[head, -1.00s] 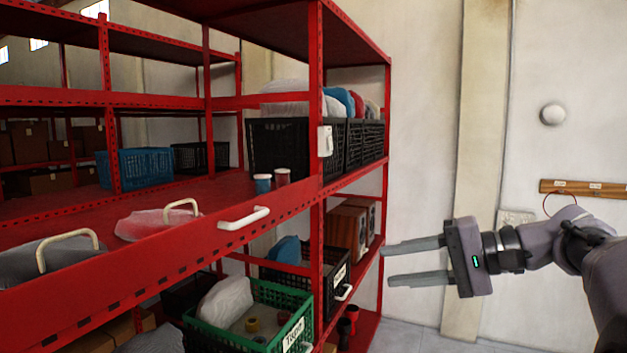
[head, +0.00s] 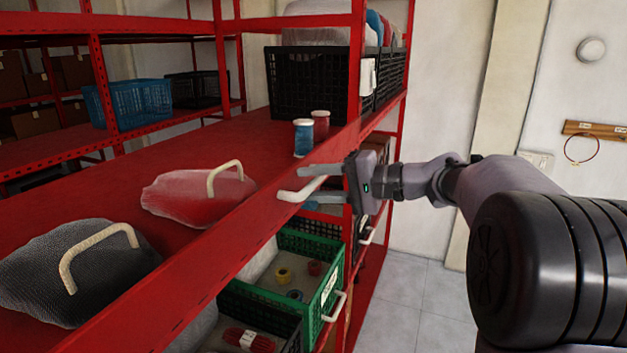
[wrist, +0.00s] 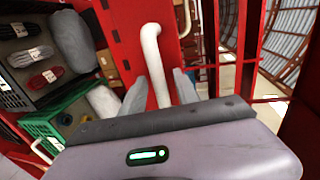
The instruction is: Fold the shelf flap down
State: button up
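The shelf flap (head: 215,255) is the long red panel along the front edge of the middle shelf. Its white handle (head: 300,189) sits near the right end, and in the wrist view the handle (wrist: 153,60) runs down between my fingers. My gripper (head: 308,184) is at the handle, one finger above it and one below. The fingers are spread apart, with the handle's bar between them. In the wrist view my gripper (wrist: 160,88) shows a finger on each side of the white bar; I cannot tell whether either touches it.
Blue (head: 303,138) and red (head: 320,125) spools stand on the shelf just behind my gripper. Two covered bundles with handles, one pink (head: 185,200) and one grey (head: 60,275), lie to the left. A green crate (head: 325,270) sits below. Floor to the right is clear.

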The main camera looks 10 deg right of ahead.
jog(key=shift+w+a, duration=0.1)
grip_shut()
dwell(1.4)
